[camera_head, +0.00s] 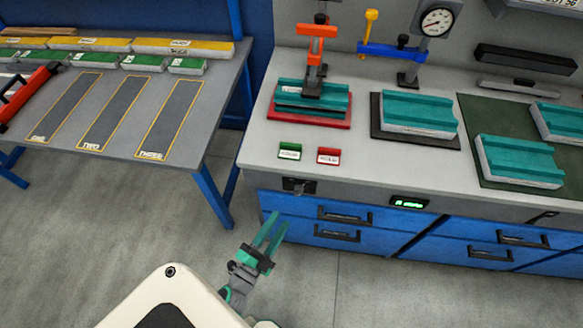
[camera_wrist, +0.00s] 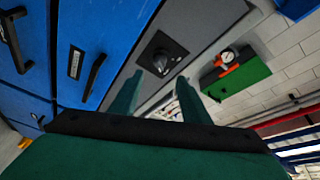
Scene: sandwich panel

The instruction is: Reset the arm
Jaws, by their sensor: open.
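My gripper (camera_head: 272,232) is in front of the workbench's blue drawers, below the bench top, at the lower middle of the head view. Its two teal fingers are parallel and apart, with nothing between them. In the wrist view the fingers of my gripper (camera_wrist: 158,98) also stand apart and empty. They point toward a dark plate with a round knob (camera_wrist: 160,60) on the bench front. The gripper appears clear of the bench.
The workbench (camera_head: 230,160) bears an orange clamp (camera_head: 315,55) over a teal-topped panel, more panels (camera_head: 520,160), a gauge (camera_head: 436,22), and green (camera_head: 290,150) and red (camera_head: 328,155) labels. A side table (camera_head: 190,160) with marked strips stands left. Floor between them is open.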

